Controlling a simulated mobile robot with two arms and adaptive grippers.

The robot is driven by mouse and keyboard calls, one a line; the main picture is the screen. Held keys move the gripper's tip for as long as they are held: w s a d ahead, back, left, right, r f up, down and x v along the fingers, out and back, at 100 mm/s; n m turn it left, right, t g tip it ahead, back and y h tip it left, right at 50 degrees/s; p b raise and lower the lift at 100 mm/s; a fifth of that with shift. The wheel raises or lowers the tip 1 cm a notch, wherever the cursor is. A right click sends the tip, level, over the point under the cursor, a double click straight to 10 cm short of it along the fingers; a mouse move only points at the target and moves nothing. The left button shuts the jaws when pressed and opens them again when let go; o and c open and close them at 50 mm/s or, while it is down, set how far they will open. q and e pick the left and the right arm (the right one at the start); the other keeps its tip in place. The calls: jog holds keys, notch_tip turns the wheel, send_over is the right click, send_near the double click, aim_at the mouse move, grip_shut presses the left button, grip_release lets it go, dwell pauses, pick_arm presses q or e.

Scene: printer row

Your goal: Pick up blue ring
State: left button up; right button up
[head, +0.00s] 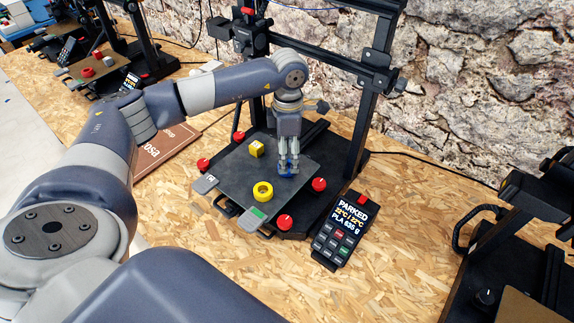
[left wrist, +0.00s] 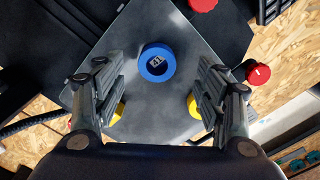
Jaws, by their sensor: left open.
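The blue ring (head: 284,176) lies on the dark print bed (head: 232,172) of the middle printer. In the head view my left gripper (head: 288,166) points down over it and hides much of it. The fingers are open, and I see no contact with the ring. My right gripper is in neither view.
A yellow cube (head: 257,149) and a yellow ring (head: 262,191) stand on the same bed. Red knobs (head: 319,184) sit around its corners. The printer's black frame (head: 372,90) rises behind. A control panel (head: 340,228) stands to the right. Other printers flank it on the wooden bench (head: 190,240).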

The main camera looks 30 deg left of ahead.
aim_at(289, 161)
pick_arm(q)
notch_tip(289, 161, down, 4)
jog(key=shift+w+r+p, duration=0.15)
jog(key=shift+r+p, duration=0.1)
jog(key=shift+p, duration=0.25)
jog(key=shift+f, duration=0.25)
jog(key=c, duration=0.8)
jog(key=shift+c, duration=0.2)
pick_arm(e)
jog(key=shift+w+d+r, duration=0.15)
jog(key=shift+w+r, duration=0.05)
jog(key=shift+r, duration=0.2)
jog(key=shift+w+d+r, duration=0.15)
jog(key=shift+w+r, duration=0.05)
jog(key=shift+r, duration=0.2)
pick_arm(q)
jog(key=shift+r, duration=0.15)
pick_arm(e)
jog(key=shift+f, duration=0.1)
